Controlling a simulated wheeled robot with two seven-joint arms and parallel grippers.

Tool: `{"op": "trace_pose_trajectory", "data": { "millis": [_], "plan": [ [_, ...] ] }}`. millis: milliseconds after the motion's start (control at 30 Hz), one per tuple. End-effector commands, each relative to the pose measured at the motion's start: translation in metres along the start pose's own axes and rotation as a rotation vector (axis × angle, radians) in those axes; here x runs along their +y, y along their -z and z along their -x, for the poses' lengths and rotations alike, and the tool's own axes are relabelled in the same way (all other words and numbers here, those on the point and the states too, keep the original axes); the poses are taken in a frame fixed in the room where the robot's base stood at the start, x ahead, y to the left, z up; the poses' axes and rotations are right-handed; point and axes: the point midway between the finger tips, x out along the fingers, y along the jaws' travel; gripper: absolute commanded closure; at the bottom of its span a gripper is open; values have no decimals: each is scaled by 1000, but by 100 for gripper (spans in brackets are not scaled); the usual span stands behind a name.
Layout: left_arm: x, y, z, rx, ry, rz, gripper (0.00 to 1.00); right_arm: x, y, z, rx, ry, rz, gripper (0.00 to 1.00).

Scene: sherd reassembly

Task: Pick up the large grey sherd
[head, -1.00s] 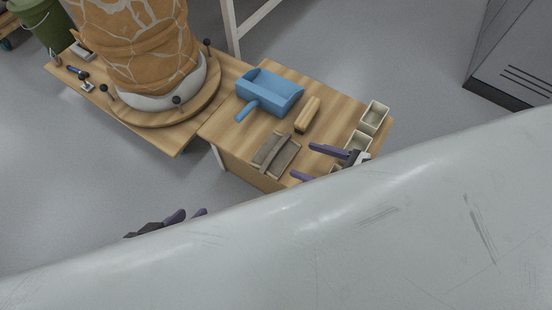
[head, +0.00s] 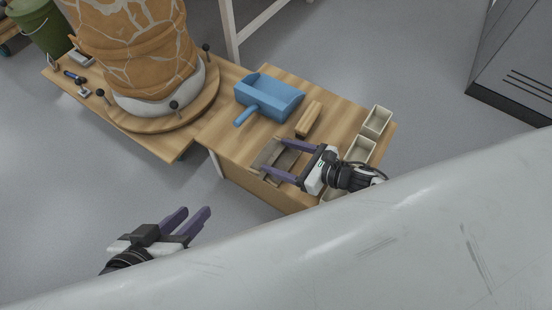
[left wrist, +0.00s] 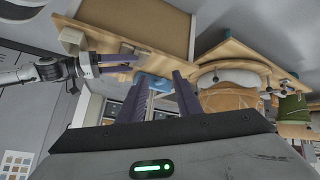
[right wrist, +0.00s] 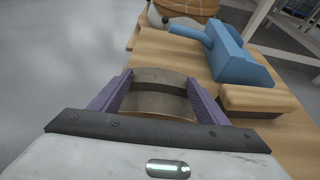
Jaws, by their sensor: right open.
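The large grey sherd (head: 285,160) is a curved grey-brown piece lying on the wooden bench top near its front left edge. In the right wrist view the sherd (right wrist: 160,104) shows between the two purple fingers, with a ridge across it. My right gripper (head: 275,157) is open, its fingers reaching over the sherd on either side; I cannot tell whether they touch it. My left gripper (head: 195,212) is open and empty, over the floor in front of the bench. It also shows in the left wrist view (left wrist: 160,80).
A blue scoop (head: 270,95) and a wooden-backed brush (head: 308,119) lie behind the sherd. Small pale boxes (head: 377,121) line the bench's right edge. A large patched orange vessel (head: 140,50) stands on a round board at left. Pale curved bodywork hides the lower part of the head view.

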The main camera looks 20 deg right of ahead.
Motion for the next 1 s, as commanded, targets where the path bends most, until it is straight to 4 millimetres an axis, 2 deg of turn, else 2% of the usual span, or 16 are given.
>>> {"op": "trace_pose_trajectory", "data": {
  "millis": [67, 367, 667, 767, 900, 1000],
  "plan": [
    [0, 0, 0, 0, 0, 0, 69, 0, 0, 0, 0, 0, 0, 33],
    [0, 0, 0, 0, -1, 0, 69, 0, 0, 0, -1, 0, -1, 84],
    [1, 3, 4, -1, 3, -3, 69, 0, -8, 3, -4, -1, -1, 85],
    [0, 5, 8, -14, 15, -12, 69, 0, -24, 9, -5, -2, 2, 85],
    [-13, -15, 3, -99, 58, -26, 69, 0, -52, 21, -5, -2, 3, 85],
    [-17, -16, 8, -81, 80, -12, 69, 0, -70, 29, -5, -2, 2, 85]
  ]
}}
